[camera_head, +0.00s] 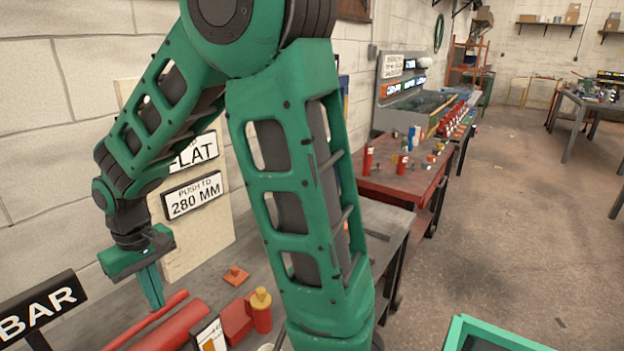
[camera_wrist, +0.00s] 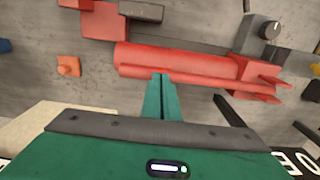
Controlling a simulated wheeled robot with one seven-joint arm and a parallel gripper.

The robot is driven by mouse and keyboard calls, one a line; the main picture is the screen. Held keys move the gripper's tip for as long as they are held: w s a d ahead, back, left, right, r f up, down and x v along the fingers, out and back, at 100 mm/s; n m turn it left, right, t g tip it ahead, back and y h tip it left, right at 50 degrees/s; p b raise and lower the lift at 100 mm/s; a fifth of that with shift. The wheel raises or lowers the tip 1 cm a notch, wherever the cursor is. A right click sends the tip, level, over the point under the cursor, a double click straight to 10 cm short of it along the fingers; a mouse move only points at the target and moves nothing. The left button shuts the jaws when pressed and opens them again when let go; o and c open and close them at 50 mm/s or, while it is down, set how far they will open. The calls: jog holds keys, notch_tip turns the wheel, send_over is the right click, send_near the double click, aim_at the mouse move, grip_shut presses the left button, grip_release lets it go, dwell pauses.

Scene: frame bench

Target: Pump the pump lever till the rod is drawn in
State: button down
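The pump shows as a thick red cylinder (camera_wrist: 180,60) in the wrist view, with a red block (camera_wrist: 254,72) at its right end; the cylinder also shows in the head view (camera_head: 175,325). A thin red bar (camera_wrist: 205,80), seemingly the pump lever, lies along its near side; it also shows in the head view (camera_head: 150,318). My gripper (camera_head: 155,303) points down at this bar, its narrow green fingers together. In the wrist view the fingertips (camera_wrist: 162,76) overlap the bar; contact is unclear. I cannot make out the rod for certain.
A red block (camera_head: 236,321) and a red cylinder with a yellow cap (camera_head: 261,308) stand right of the pump. An orange piece (camera_head: 236,275) lies behind. A BAR sign (camera_head: 40,312) stands at left. A board with a 280 MM sign (camera_head: 193,195) leans at the wall.

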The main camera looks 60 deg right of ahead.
notch_tip(320, 180, up, 8)
jog(key=shift+f, duration=0.4)
dwell(0.8)
jog(key=shift+f, duration=3.85)
notch_tip(320, 180, up, 8)
jog(key=shift+d, duration=0.15)
jog(key=shift+f, duration=0.1)
dwell(0.6)
